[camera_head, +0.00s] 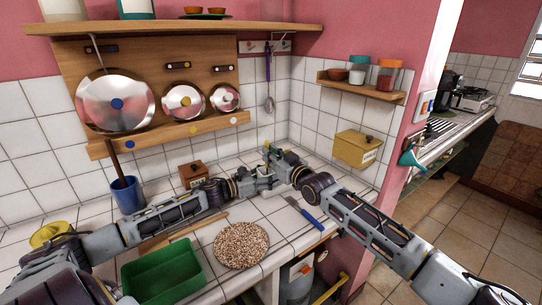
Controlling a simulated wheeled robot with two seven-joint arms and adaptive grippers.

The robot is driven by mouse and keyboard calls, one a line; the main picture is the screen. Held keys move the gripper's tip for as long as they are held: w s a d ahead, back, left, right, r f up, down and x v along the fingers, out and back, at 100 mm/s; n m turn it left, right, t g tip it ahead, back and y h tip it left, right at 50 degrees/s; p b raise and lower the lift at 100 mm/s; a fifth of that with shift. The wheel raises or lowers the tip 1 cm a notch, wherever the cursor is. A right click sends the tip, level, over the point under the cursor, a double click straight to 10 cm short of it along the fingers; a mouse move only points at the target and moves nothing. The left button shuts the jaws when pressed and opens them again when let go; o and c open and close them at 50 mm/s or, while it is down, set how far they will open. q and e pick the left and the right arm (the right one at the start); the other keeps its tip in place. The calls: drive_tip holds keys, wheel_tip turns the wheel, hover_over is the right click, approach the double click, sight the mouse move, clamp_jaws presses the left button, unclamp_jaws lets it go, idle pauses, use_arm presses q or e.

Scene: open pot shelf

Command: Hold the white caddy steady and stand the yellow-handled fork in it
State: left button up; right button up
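My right gripper (272,157) is above the back part of the tiled counter, reaching in from the right. A small yellow bit (267,147) shows at its fingertips. It may be the fork's handle, but it is too small to be sure, and no tines show. My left gripper (246,183) is just left of and below it, close to a small pale shape (266,182) that may be the white caddy. The grippers and arms cover much of this spot. I cannot tell whether either gripper is open or shut.
A blue cup (127,196) and a brown box (194,175) stand behind my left arm. A green tray (163,275), a round speckled mat (241,246) and a blue-handled tool (306,213) lie in front. A yellow box (357,149) is on the right wall. A wooden rack (170,137) holds lids.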

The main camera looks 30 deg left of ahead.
drive_tip(key=o, duration=0.5)
drive_tip(key=shift+s+d, duration=0.15)
drive_tip(key=shift+v, duration=5.75)
drive_tip(key=shift+d, duration=0.1)
